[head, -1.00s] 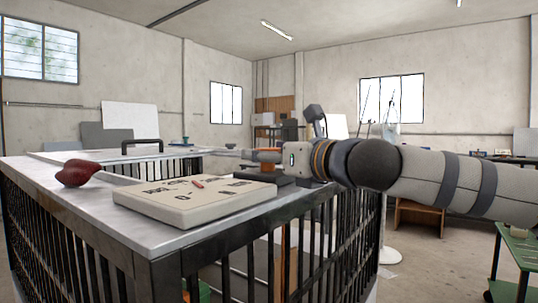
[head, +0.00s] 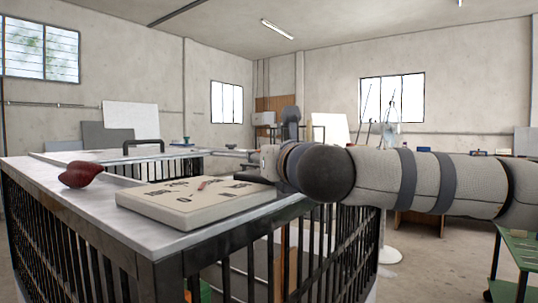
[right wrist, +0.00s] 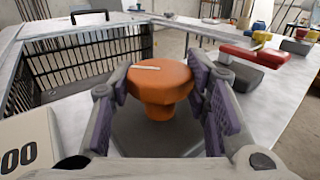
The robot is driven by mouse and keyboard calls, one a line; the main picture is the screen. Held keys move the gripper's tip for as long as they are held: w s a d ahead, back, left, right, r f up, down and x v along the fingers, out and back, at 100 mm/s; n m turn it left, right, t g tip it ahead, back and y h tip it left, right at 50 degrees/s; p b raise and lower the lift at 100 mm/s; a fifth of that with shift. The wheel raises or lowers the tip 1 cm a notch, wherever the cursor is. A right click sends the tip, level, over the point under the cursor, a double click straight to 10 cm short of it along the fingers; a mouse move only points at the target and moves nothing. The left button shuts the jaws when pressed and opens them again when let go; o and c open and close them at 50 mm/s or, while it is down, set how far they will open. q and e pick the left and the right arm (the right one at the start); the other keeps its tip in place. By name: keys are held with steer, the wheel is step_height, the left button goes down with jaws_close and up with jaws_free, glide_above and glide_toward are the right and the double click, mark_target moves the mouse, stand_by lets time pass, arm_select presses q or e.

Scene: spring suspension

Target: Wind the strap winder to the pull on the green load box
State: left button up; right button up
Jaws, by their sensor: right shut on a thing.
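An orange knob (right wrist: 160,85) with a pale line on its top stands on a dark grey base (right wrist: 150,135); I take it for the strap winder. My right gripper (right wrist: 163,95) is around it, with purple-padded fingers on both sides, shut on it. In the head view my right arm comes in from the right and hides the knob and the gripper's fingers. A small green thing (head: 205,291) shows low behind the bars of the bench; I cannot tell if it is the load box. My left gripper is not in view.
The knob is on a barred metal bench (head: 150,243). A pale slab with black marks (head: 197,204) lies close to it. A dark red lump (head: 80,175) lies further left. In the wrist view a red-handled thing (right wrist: 252,55) stands behind right.

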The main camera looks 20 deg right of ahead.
steer(key=o, duration=1.2)
steer(key=s, duration=1.2)
steer(key=shift+d, duration=0.15)
steer(key=shift+f, duration=0.1)
